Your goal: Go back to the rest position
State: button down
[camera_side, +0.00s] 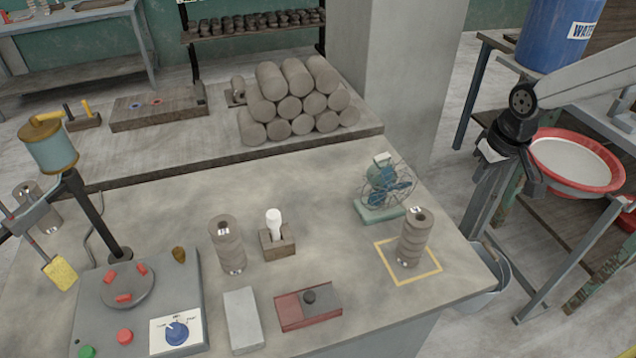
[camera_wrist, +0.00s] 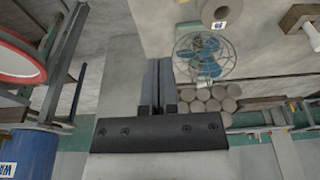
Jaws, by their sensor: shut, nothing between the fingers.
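My gripper (camera_side: 478,226) hangs in the air off the right edge of the workbench, below the black wrist joint. In the wrist view its two grey fingers (camera_wrist: 159,62) lie side by side, shut with nothing between them. It is apart from everything on the bench. The nearest bench things are a stacked clay column (camera_side: 414,238) standing inside a yellow square outline (camera_side: 433,272) and a small teal fan (camera_side: 383,192). The fan also shows in the wrist view (camera_wrist: 203,52), beyond the fingertips to the right.
A grey control box (camera_side: 190,285) with red pieces on its round plate stands front left. Another clay column (camera_side: 227,246) stands mid-bench. A red-rimmed basin (camera_side: 612,178) and a blue barrel (camera_side: 553,35) are at right. Stacked clay cylinders (camera_side: 298,100) lie at the back.

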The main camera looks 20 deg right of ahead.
jog(key=s+d+f, duration=0.1)
jog(key=s, duration=0.5)
jog(key=s+d+f, duration=0.1)
jog(key=s, duration=0.6)
jog(key=shift+s+d+f, duration=0.25)
